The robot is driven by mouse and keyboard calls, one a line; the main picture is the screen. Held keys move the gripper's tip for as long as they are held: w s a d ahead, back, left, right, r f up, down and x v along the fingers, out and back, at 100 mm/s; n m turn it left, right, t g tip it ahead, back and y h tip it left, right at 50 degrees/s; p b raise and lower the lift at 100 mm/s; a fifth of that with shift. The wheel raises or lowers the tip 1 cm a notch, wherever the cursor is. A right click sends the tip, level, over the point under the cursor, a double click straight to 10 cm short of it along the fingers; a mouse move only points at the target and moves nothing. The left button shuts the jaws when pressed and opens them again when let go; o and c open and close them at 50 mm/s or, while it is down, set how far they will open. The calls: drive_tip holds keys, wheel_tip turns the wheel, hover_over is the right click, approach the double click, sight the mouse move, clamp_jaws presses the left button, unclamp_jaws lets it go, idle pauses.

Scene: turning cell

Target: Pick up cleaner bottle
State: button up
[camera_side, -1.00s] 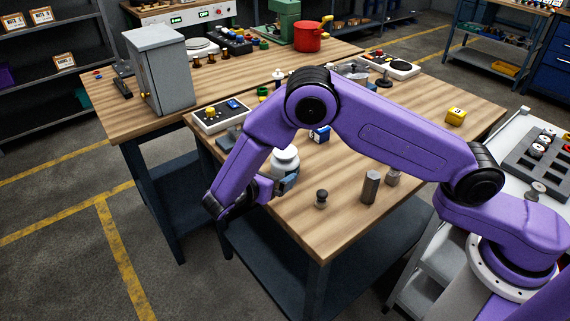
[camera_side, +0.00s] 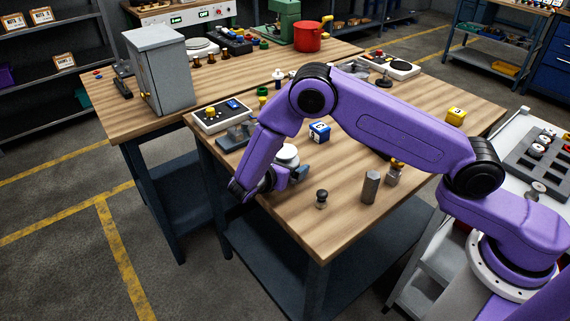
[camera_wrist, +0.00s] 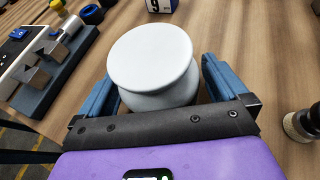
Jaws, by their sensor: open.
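A white, round, smooth container with a wide flat top, which looks like the cleaner bottle (camera_wrist: 153,58), stands on the wooden bench; no label shows. In the side view the bottle (camera_side: 288,153) is partly hidden behind my forearm and wrist. My gripper (camera_wrist: 158,82) is open, with one blue finger on each side of the bottle. In the wrist view a gap shows beside the left finger; whether the right finger touches is unclear. In the side view my gripper (camera_side: 289,172) is low over the bench's front left edge.
A grey vise-like fixture (camera_wrist: 55,65) is close on the left. A blue-and-white numbered block (camera_side: 319,132) is just behind the bottle. A small dark knob (camera_side: 321,198) and a grey hex post (camera_side: 370,187) stand to the right. The bench front between them is clear.

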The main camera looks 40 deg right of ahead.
drive_tip(key=c, duration=1.2)
drive_tip(key=shift+r, duration=0.15)
drive_tip(key=shift+c, duration=0.3)
